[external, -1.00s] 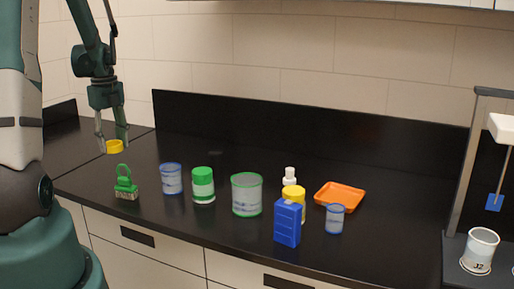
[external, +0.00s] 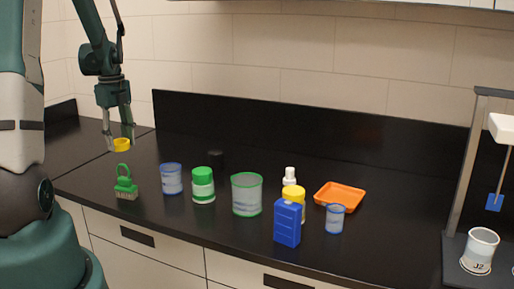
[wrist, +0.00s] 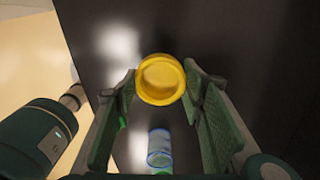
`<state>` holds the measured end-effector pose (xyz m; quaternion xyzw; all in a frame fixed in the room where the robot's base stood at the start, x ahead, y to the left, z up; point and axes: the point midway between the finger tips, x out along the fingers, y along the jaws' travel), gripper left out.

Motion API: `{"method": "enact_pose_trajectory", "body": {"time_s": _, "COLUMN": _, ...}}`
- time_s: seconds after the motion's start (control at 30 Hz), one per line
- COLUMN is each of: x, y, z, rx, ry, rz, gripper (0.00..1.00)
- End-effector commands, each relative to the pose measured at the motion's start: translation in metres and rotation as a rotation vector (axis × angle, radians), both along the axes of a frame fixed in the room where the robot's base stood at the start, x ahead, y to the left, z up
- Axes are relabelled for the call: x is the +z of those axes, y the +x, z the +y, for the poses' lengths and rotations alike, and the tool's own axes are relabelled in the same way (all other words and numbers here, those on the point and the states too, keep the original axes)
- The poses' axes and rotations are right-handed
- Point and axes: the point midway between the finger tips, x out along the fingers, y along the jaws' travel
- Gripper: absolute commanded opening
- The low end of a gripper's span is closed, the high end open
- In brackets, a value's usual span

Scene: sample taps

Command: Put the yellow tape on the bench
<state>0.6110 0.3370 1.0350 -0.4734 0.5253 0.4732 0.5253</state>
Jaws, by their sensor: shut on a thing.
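The yellow tape (external: 122,144) is a short round roll held in my gripper (external: 121,146), just above the black bench (external: 140,215) at its far left. In the wrist view the yellow tape (wrist: 161,80) sits between the two green-padded fingers of my gripper (wrist: 160,88), with the dark bench top (wrist: 255,60) below it. The fingers are shut on the tape. How high the tape is above the bench is hard to tell.
To the right are a blue-rimmed beaker (external: 171,180), a green-lidded jar (external: 203,186), a green-rimmed beaker (external: 246,196), a blue box (external: 288,223) and an orange tray (external: 340,196).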

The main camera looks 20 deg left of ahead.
Motion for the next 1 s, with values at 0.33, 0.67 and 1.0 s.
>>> {"method": "enact_pose_trajectory", "body": {"time_s": 0.33, "x": 0.001, "y": 0.057, "z": -0.044, "rx": 0.233, "ry": 0.0, "rz": 0.0, "gripper": 0.28}}
{"method": "enact_pose_trajectory", "body": {"time_s": 0.67, "x": 0.007, "y": 0.112, "z": -0.099, "rx": 0.492, "ry": 0.0, "rz": 0.0, "gripper": 0.28}}
{"method": "enact_pose_trajectory", "body": {"time_s": 1.0, "x": 0.013, "y": 0.163, "z": -0.165, "rx": 0.753, "ry": 0.0, "rz": 0.0, "gripper": 0.28}}
